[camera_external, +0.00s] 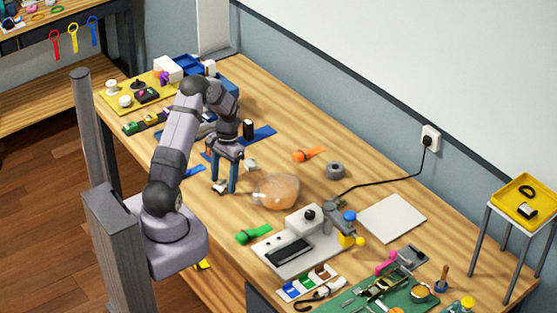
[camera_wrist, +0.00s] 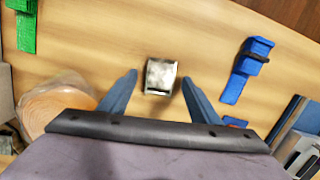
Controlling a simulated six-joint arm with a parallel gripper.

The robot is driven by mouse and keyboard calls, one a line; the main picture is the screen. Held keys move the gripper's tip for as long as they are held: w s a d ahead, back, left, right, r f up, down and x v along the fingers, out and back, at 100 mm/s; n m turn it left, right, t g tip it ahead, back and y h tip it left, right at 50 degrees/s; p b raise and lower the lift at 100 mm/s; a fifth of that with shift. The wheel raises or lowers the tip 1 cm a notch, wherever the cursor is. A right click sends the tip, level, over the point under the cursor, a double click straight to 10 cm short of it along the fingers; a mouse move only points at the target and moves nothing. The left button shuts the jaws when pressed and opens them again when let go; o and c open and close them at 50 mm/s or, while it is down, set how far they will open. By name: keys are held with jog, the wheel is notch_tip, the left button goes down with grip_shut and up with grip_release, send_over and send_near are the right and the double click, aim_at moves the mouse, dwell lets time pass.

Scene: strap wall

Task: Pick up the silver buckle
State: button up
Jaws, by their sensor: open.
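The silver buckle (camera_wrist: 161,75) is a small, shiny, boxy metal piece lying on the wooden table. In the wrist view it lies between the tips of my gripper (camera_wrist: 160,79), with a gap on both sides. In the external view the buckle (camera_external: 219,187) shows as a small pale piece at the foot of my gripper (camera_external: 225,188), partly covered by the blue fingers. My gripper points down, open and empty, with its fingers apart. How high the fingertips are above the table is hard to tell.
A clear bag with something orange (camera_external: 276,190) lies right of my gripper. A green strap (camera_external: 253,234) and a blue strap (camera_wrist: 246,70) lie nearby. A small pale piece (camera_external: 249,165) sits behind. A device with a black screen (camera_external: 290,252) stands further right.

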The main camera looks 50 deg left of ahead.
aim_at(224, 183)
jog(key=shift+f, duration=0.25)
jog(key=shift+c, duration=0.6)
jog(key=c, duration=1.1)
jog(key=shift+o, duration=0.2)
jog(key=shift+r, duration=0.1)
notch_tip(224, 183, up, 10)
jog(key=b, duration=0.3)
